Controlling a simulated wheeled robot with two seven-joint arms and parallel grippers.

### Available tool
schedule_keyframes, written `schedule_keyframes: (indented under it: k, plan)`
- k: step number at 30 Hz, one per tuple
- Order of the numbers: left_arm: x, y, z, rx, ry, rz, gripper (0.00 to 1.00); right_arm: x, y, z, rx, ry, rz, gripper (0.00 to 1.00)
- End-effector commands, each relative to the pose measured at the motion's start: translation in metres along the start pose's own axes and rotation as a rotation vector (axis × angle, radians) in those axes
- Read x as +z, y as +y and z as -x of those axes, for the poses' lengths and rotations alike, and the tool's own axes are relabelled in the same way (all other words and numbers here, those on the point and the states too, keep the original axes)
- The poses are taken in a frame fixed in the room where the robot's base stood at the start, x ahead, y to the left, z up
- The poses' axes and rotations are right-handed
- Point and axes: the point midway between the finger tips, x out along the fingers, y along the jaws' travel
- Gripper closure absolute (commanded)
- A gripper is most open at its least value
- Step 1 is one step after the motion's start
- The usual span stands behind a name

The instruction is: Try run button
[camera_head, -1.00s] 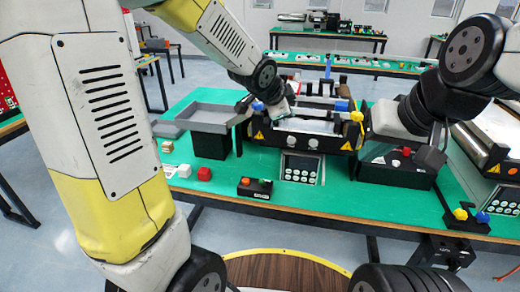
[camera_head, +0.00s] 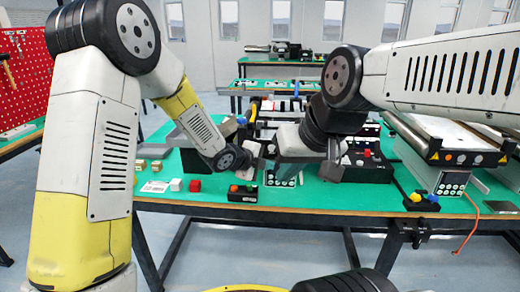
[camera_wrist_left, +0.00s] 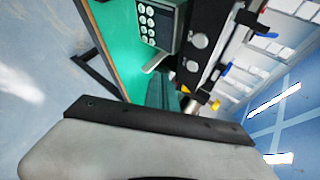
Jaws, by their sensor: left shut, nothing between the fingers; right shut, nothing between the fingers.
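A black button box (camera_head: 243,193) with an orange and a greenish button stands near the table's front edge in the head view. My left gripper (camera_head: 254,151) is shut and empty, above and just behind this box, in front of the small conveyor. In the left wrist view its dark fingers (camera_wrist_left: 165,92) show near the conveyor's front, with a keypad panel (camera_wrist_left: 157,22) beyond. My right gripper (camera_head: 288,160) is shut and empty beside the left one, partly covering the keypad panel. Its fingertips are hard to make out. Neither gripper visibly touches the button box.
A red cube (camera_head: 195,185) and several pale blocks lie left of the box. A black unit with a red button (camera_head: 367,153) stands to the right, and a box with yellow and blue knobs (camera_head: 422,200) farther right. A larger conveyor (camera_head: 440,137) fills the right side.

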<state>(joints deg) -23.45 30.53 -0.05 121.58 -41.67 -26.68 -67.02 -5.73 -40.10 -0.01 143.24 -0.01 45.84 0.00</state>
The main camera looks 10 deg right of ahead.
Motion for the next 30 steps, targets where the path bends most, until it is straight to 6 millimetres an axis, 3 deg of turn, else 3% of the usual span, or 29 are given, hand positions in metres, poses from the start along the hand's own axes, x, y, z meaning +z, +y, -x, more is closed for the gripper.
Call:
schedule_keyframes:
  k: [7,21,30]
  plan:
    - [0.009,-0.008,-0.011,-0.001,-0.002,0.001,1.00,0.000,0.000,0.000,0.000,0.000,0.000,1.00]
    - [0.040,-0.038,-0.053,0.000,-0.001,0.003,1.00,0.000,0.000,0.000,0.000,0.000,0.000,1.00]
    - [0.046,-0.044,-0.061,0.001,-0.002,0.003,1.00,0.000,0.000,0.000,0.000,0.000,0.000,1.00]
